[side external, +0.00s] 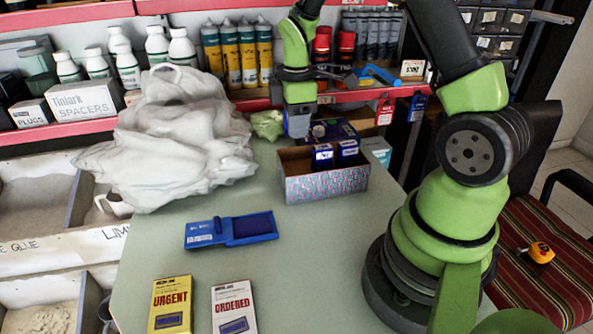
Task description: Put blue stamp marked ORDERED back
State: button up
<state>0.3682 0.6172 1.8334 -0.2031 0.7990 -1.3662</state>
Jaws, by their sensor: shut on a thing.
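My gripper (298,122) hangs at the back of the table, behind the left rear of an open box (325,185). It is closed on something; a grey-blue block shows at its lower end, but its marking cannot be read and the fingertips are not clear. Two blue blocks with pale labels, the left one (322,157) and the right one (348,152), stand inside the box. An open blue ink pad (232,230) lies on the table in front, left of the box. A white carton marked ORDERED (234,308) and a yellow carton marked URGENT (171,305) lie at the front.
A crumpled white plastic bag (180,135) covers the table's back left. A dark package (333,129) sits just behind the box. Shelves with tubes (229,55) and bottles (182,48) stand close behind. The table's middle (300,250) is clear.

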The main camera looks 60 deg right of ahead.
aim_at(297, 173)
notch_tip(297, 173, down, 10)
jog(key=shift+d+r, duration=0.1)
jog(key=shift+r, duration=0.05)
dwell(0.4)
jog(key=o, duration=0.9)
